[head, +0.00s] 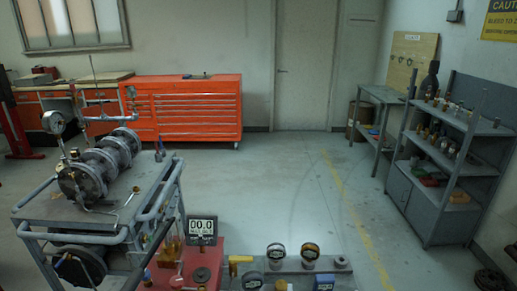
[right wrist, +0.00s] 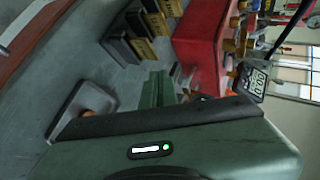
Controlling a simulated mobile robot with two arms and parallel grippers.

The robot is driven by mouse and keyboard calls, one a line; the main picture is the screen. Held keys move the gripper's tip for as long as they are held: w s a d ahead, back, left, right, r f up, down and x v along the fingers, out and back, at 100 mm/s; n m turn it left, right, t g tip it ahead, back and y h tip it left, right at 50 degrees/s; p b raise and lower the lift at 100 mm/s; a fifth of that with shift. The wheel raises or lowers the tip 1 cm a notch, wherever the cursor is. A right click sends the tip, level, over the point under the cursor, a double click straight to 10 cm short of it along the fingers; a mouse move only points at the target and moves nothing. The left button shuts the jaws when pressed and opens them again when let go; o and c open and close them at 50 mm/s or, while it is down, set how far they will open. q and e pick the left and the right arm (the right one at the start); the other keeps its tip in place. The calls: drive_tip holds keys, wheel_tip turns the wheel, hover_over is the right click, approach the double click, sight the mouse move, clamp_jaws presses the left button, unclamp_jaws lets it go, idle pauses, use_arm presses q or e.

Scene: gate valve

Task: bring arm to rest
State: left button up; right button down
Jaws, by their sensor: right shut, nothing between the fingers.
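My right gripper (right wrist: 157,82) shows in the right wrist view, with its green body across the lower part of the picture. Its green fingers are together and nothing is seen between them. It is in the air, apart from the red base (right wrist: 205,45) and the display (right wrist: 254,82) beyond it. Neither of my grippers shows in the head view, and my left gripper is in no view. The grey valve assembly (head: 100,165) with a pressure gauge (head: 53,122) lies on a grey cart (head: 70,208) at the left of the head view.
A display reading 00.0 (head: 202,226) stands by a red base (head: 190,268) at front centre. Several gauges (head: 309,250) stand beside it. An orange tool cabinet (head: 190,108) is at the back, a grey shelf unit (head: 440,195) at the right. The middle floor is clear.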

drive_tip(key=s+d+r+n+g+h, duration=0.3)
drive_tip(key=s+d+n+h, duration=0.55)
drive_tip(key=s+d, duration=1.15)
wheel_tip(320, 180, down, 25)
drive_tip(key=s+a+g+b, duration=0.1)
drive_tip(key=s+a+b, duration=0.1)
drive_tip(key=s+d+f+g+b, duration=0.1)
drive_tip(key=s+d+f, duration=0.2)
drive_tip(key=s+f, duration=1.4)
wheel_tip(320, 180, down, 3)
drive_tip(key=shift+s+d+r+g, duration=0.1)
drive_tip(key=shift+s+d+g, duration=0.1)
drive_tip(key=shift+g, duration=0.2)
